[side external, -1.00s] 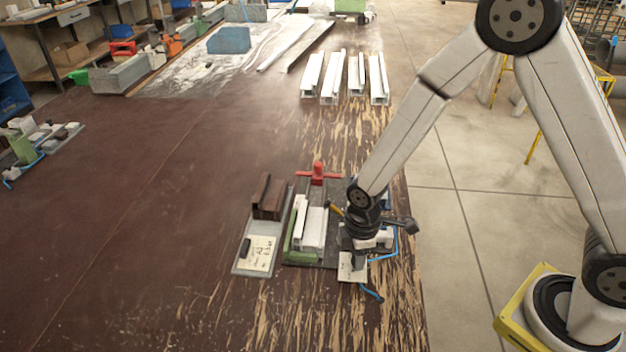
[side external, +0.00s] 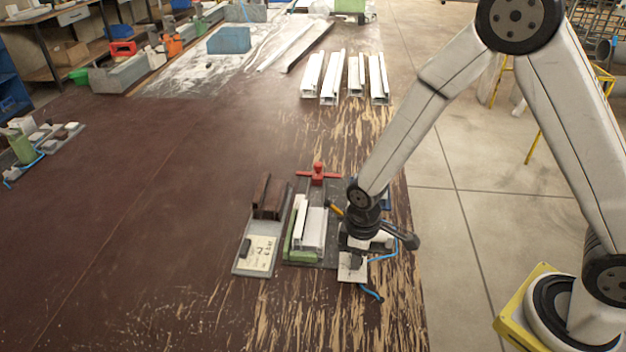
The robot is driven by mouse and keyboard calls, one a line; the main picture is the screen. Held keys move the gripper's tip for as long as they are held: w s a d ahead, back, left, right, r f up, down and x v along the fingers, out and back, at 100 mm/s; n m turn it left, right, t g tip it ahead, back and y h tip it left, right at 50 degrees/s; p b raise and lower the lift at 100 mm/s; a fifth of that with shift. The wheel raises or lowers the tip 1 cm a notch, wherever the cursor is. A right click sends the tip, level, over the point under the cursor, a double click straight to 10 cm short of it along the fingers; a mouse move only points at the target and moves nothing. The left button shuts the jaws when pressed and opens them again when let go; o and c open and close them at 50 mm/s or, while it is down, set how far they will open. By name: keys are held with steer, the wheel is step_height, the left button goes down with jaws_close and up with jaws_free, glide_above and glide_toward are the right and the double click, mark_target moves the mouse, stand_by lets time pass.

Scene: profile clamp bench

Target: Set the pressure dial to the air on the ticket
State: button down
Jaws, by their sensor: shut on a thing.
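The ticket (side external: 262,253) is a cream card on a grey plate left of the clamp. Its large handwriting looks like a 2 followed by "bar", but it is too small to be sure. My gripper (side external: 357,250) points down at the small white unit (side external: 352,268) at the clamp's right side. It is shut on the pressure dial, which the gripper and wrist hide, so its setting cannot be read. The clamp (side external: 291,242) has a green side and holds a white profile (side external: 313,228).
A red handle (side external: 317,174) stands at the back of the clamp. A brown profile piece (side external: 268,197) sits on the ticket's plate. Blue hose (side external: 382,256) runs near my gripper. Several white profiles (side external: 328,78) lie farther back. The bench to the left is largely clear.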

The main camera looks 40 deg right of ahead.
steer(key=m, duration=0.5)
steer(key=shift+m, duration=0.3)
steer(key=m, duration=1.3)
steer(key=shift+m, duration=0.3)
steer(key=shift+c, duration=1.8)
jaws_free()
steer(key=shift+r, duration=0.15)
